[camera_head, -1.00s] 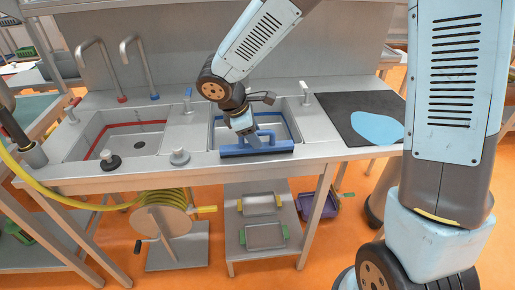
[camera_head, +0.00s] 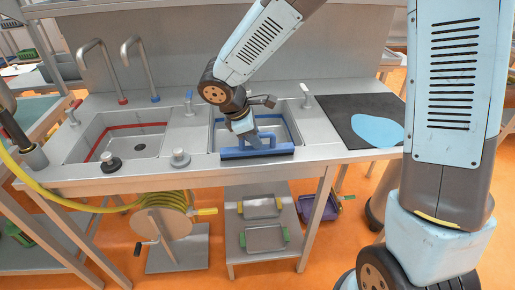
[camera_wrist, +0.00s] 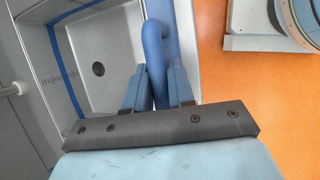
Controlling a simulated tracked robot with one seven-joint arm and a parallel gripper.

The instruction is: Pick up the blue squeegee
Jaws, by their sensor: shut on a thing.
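The blue squeegee (camera_head: 257,153) lies along the front edge of the right-hand sink in the head view, its long bar running left to right. Its rounded blue handle (camera_wrist: 154,42) shows in the wrist view, running down between the two blue finger pads. My gripper (camera_head: 251,142) comes down from above and is shut on the handle; it also shows in the wrist view (camera_wrist: 155,88). I cannot tell whether the squeegee is clear of the counter.
The right sink (camera_head: 218,128) has a blue rim line, the left sink (camera_head: 84,147) a red one. Taps stand behind them. A black mat (camera_head: 345,107) with a light blue patch lies to the right. A hose reel (camera_head: 166,222) and a lower shelf (camera_head: 234,236) are below.

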